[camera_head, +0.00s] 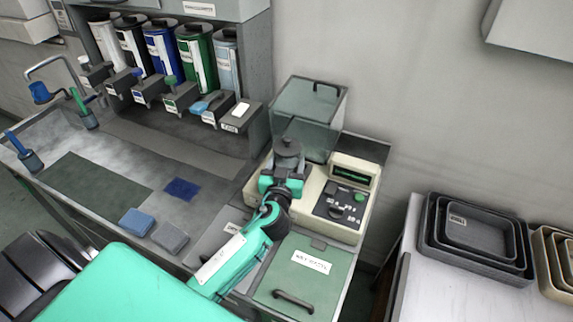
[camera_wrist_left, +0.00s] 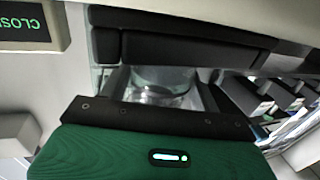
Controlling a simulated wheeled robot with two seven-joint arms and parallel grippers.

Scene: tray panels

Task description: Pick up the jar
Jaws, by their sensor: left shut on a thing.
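The jar (camera_wrist_left: 160,84) shows in the left wrist view as a clear, see-through cylinder between the two dark fingers. My left gripper (camera_wrist_left: 162,92) is shut on it, with one finger above and one below in that picture. In the head view my left gripper (camera_head: 288,155) is at the cream-coloured machine (camera_head: 318,188), in front of its glass-like hood (camera_head: 308,118). The wrist hides the jar there, and I cannot tell whether the jar touches the machine. My right gripper is not in view.
The machine has a lit green display (camera_head: 352,174) and buttons on its right. Several coloured canisters (camera_head: 163,50) with dispensers stand behind on the left. A green lid panel (camera_head: 305,275) with a handle lies in front. Dark nested trays (camera_head: 475,238) stand on the right table.

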